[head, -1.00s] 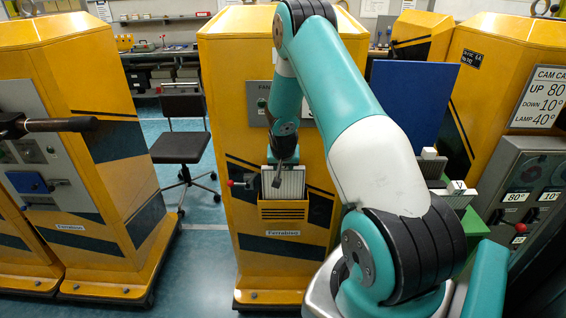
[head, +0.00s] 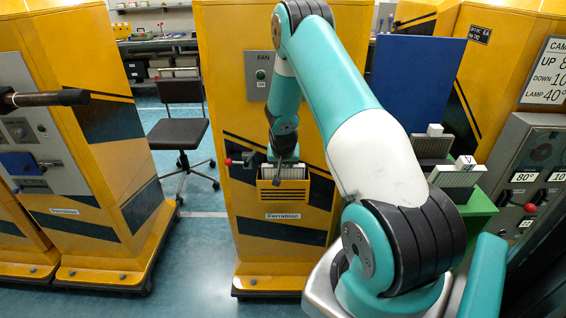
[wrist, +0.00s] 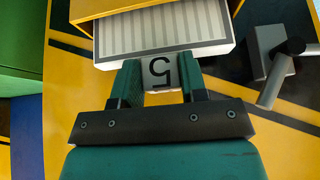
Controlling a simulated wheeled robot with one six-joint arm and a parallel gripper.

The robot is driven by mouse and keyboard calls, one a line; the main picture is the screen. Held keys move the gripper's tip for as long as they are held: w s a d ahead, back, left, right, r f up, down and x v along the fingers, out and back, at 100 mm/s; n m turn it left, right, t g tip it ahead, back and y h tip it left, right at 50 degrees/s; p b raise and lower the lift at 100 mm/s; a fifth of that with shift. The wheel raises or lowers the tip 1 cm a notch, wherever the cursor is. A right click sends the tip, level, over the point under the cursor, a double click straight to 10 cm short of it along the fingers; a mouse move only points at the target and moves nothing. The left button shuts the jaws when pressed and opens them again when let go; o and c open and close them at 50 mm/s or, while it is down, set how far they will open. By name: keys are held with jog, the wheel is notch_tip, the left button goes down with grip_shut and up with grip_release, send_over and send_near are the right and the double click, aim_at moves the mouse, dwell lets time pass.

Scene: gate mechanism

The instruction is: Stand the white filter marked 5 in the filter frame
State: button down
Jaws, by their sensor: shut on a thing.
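The white filter marked 5 (wrist: 165,32) is pleated, with a pale tab (wrist: 160,74) that shows the 5 upside down in the wrist view. My gripper (wrist: 160,84) is shut on this tab, one green finger on each side. In the head view, my gripper (head: 283,157) is above the filter frame (head: 283,192), a yellow slotted holder on the front of the middle yellow cabinet. Only the upper strip of the filter (head: 283,184) shows above the frame's front wall. Its lower part is hidden behind that wall, so I cannot tell whether it touches the bottom.
A red-knobbed lever (head: 238,161) sits just left of the frame; its grey arm is near the filter in the wrist view (wrist: 275,62). A FAN panel (head: 261,76) is above. Another white filter marked Y (head: 458,173) stands on a green stand (head: 480,208) at right.

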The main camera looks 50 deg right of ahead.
jog(key=shift+f+b, duration=0.3)
jog(key=shift+f, duration=0.05)
dwell(0.4)
jog(key=c, duration=0.6)
grip_release()
jog(key=b+v, duration=0.2)
jog(key=v, duration=1.5)
jog(key=shift+r+b, duration=0.2)
jog(key=shift+b, duration=0.2)
jog(key=shift+a, duration=0.1)
